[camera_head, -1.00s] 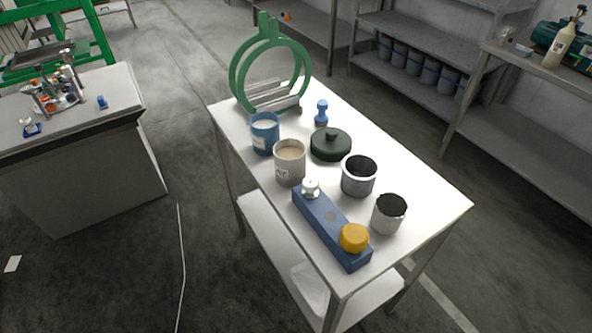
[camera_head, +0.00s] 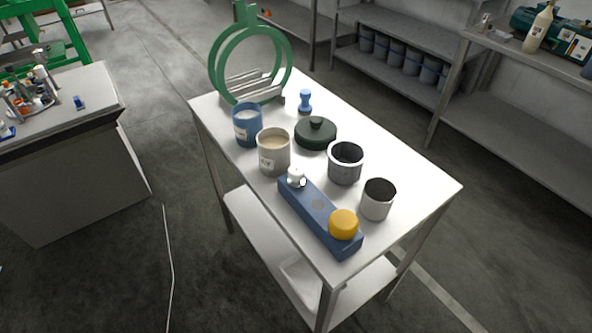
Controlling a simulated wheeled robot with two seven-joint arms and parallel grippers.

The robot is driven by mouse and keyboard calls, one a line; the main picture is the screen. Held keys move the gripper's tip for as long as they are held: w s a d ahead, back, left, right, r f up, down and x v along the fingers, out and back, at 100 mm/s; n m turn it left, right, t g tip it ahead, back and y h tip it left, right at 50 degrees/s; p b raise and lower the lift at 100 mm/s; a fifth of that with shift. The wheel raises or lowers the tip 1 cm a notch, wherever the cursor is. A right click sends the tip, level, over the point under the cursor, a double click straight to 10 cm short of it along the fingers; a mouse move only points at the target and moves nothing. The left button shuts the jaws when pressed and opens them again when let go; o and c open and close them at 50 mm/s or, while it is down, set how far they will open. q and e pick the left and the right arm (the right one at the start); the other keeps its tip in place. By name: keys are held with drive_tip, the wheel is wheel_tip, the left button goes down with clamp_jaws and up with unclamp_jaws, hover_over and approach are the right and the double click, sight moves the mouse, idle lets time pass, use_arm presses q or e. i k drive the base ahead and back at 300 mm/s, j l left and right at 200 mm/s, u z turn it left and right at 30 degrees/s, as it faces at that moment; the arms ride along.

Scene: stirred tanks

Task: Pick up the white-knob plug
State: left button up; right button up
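The white-knob plug (camera_head: 296,177) stands upright at the far left end of a long blue block (camera_head: 312,207) on the white table. Only its round white knob and a shiny collar show; its lower part is hidden in or behind the block. A yellow-knob plug (camera_head: 343,224) sits at the near right end of the same block. A grey round spot lies on the block between them. Neither of my grippers is in view.
A tan-filled cup (camera_head: 273,152) stands close behind the white knob. A blue cup (camera_head: 247,125), dark lidded dish (camera_head: 315,133), grey pot (camera_head: 345,162), white cup (camera_head: 377,199), blue stamp-like piece (camera_head: 305,102) and green ring stand (camera_head: 252,58) share the table (camera_head: 413,177). Its right corner is bare.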

sight(296, 179)
drive_tip(key=i+j+z, duration=0.1)
drive_tip(key=j+z, duration=0.3)
drive_tip(key=j, duration=0.35)
drive_tip(key=j+z, duration=0.4)
drive_tip(key=j, duration=0.4)
